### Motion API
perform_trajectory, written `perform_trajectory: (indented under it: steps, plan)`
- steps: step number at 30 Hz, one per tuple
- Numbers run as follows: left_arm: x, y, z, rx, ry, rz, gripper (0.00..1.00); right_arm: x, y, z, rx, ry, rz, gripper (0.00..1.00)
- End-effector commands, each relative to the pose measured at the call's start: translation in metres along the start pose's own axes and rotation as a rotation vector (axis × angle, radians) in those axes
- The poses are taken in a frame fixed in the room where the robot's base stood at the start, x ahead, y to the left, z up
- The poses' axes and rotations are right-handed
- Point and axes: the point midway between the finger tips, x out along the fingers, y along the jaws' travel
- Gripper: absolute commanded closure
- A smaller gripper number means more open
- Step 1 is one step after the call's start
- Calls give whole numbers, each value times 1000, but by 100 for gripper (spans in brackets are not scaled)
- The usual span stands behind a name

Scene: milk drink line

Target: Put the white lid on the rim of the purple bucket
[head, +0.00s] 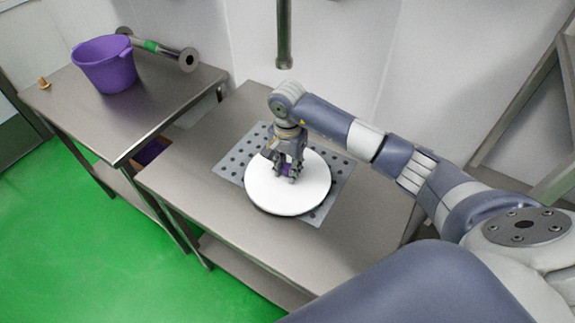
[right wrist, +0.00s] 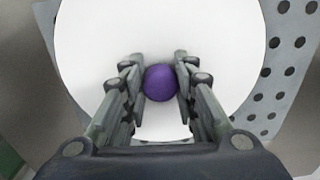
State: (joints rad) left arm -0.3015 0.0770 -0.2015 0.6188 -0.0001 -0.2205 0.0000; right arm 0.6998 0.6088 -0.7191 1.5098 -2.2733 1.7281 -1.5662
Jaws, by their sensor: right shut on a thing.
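The white lid (head: 288,195) is a round flat disc with a purple knob at its middle. It is over the perforated metal plate on the near table, and I cannot tell whether it touches the plate. My right gripper (head: 288,172) is above the lid, its fingers shut on the purple knob (right wrist: 160,83), which shows between the fingertips (right wrist: 160,85) in the right wrist view. The purple bucket (head: 105,66) stands upright and open on the other table, at the upper left of the head view. My left gripper is not in view.
The perforated plate (head: 341,172) lies on the near steel table (head: 187,178). The other steel table (head: 67,102) also holds a metal pipe piece with a green band (head: 165,50) behind the bucket and a small tan object (head: 43,83). A vertical pipe (head: 284,35) hangs by the wall.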

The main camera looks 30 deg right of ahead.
Motion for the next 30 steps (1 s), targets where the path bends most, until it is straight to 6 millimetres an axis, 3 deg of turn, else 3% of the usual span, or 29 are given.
perform_trajectory:
  steps: [12,13,15,16,30]
  plan:
    - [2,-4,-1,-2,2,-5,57,9,0,0,-1,2,-2,100]
    - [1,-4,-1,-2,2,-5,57,8,0,0,-1,1,-2,71]
    - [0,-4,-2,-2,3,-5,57,7,0,0,-1,1,-2,55]
    - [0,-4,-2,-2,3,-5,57,8,0,0,-1,1,-2,53]
    - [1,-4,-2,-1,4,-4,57,-1,-2,-1,-1,3,-5,53]
